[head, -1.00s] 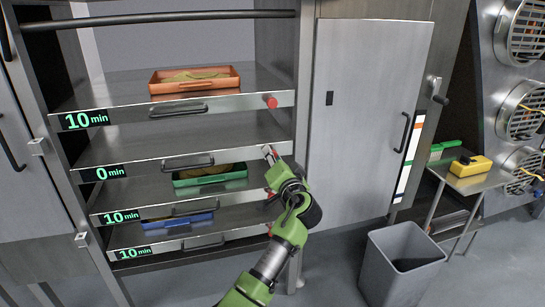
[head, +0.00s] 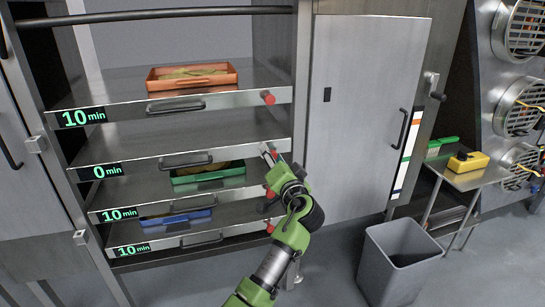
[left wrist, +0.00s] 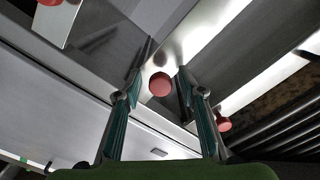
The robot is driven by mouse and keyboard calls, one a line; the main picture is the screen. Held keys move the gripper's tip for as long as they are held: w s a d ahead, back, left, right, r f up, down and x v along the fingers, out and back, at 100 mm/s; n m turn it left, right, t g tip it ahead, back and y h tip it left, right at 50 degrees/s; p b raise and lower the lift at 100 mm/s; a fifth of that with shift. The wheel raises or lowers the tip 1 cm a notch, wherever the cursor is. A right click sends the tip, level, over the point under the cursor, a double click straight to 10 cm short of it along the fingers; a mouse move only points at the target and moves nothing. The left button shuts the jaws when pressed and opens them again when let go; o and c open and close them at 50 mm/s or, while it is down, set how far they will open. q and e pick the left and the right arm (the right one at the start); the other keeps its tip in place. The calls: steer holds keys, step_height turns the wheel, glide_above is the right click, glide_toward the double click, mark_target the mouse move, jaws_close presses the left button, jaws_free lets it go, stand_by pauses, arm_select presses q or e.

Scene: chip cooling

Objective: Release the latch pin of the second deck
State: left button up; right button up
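The second deck (head: 140,172) is a metal shelf in the rack, with a "0 min" label at its left end. Its latch pin is a red knob near the right end of its front edge, mostly hidden behind my gripper in the head view. My left gripper (head: 271,154) is at that end of the deck. In the left wrist view a red latch pin (left wrist: 160,85) lies between the two fingers of my left gripper (left wrist: 161,80). The fingers stand apart, with gaps to the knob on both sides. My right gripper is not in view.
The top deck's red pin (head: 268,97) sits above my gripper. An orange tray (head: 192,87), a green tray (head: 208,181) and a blue tray (head: 178,222) lie on other decks. A grey bin (head: 385,265) and a side table (head: 474,180) stand at right.

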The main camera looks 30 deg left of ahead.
arm_select(q)
steer(key=v, duration=1.2)
